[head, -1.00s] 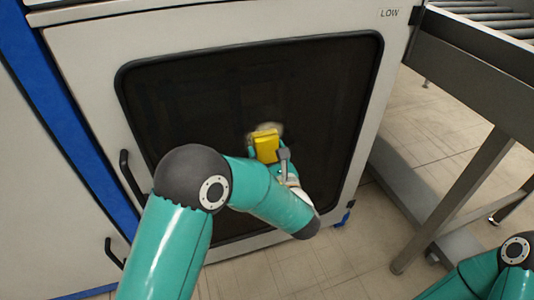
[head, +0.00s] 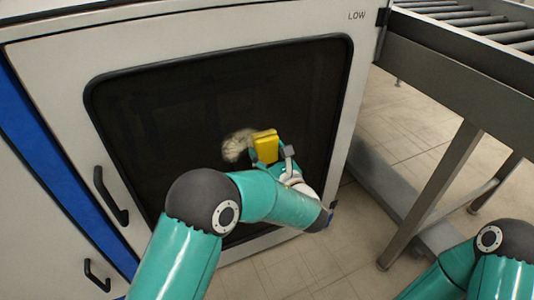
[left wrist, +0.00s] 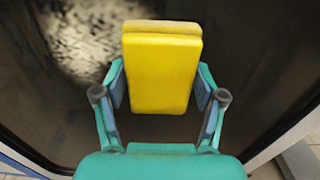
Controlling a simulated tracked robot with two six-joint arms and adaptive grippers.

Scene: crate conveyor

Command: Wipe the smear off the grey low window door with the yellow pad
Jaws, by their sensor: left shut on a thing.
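The grey low window door (head: 352,75) has a dark window (head: 190,110) in a rounded black frame and the word LOW at its top right. A pale smear (head: 237,145) is on the window, just left of the pad; it also shows at the upper left in the left wrist view (left wrist: 95,40). My left gripper (head: 268,150) is shut on the yellow pad (head: 265,143), holding it in front of the window. In the left wrist view the pad (left wrist: 160,75) sits between both fingers. Whether the pad touches the glass I cannot tell. My right gripper is out of view.
A black handle (head: 110,196) is on the door's left side. A roller conveyor (head: 470,45) on grey legs stands at the right. Tiled floor (head: 340,255) shows below. My right arm is at the lower right corner.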

